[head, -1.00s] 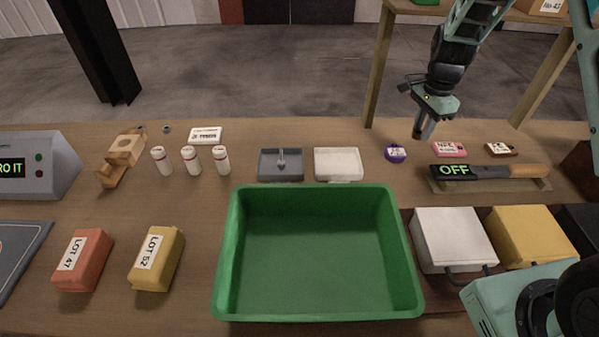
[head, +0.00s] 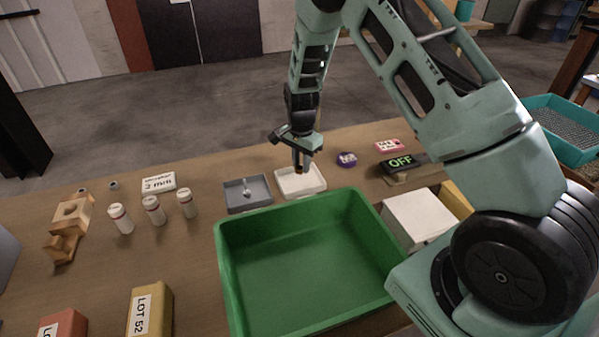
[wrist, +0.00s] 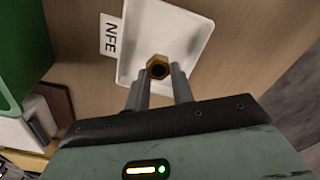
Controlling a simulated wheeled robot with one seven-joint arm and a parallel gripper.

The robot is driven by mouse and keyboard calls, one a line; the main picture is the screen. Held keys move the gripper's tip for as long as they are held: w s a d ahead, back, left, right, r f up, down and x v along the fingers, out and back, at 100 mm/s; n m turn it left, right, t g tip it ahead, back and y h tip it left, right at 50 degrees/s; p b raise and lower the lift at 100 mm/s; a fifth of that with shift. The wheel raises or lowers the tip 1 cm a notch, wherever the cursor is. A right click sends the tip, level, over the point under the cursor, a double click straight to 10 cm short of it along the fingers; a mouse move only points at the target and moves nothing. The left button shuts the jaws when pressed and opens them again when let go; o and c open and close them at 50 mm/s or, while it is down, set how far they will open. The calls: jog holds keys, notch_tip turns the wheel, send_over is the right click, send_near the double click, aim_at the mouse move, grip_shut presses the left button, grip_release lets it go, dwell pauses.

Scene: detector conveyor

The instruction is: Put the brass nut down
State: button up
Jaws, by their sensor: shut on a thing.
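The brass nut (wrist: 158,67) is between my fingertips in the wrist view, with its dark hole facing the camera. My gripper (head: 300,170) is shut on the nut, over the white tray (head: 312,187) behind the green bin. The tray also shows in the wrist view (wrist: 193,27), behind the nut. I cannot tell whether the nut touches the tray floor. In the head view the fingers mostly hide the nut.
A grey tray (head: 237,197) is left of the white tray, and a purple round item (head: 347,159) is to its right. The green bin (head: 230,262) stands in front. Several white bottles (head: 153,210) stand left. A detector wand reading OFF (head: 397,163) lies right.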

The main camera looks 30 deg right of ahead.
aim_at(301, 166)
jog(key=shift+f+p, duration=0.45)
jog(key=shift+f, duration=1.65)
jog(key=shift+f, duration=0.1)
jog(key=o, duration=1)
jog(key=shift+c, duration=0.2)
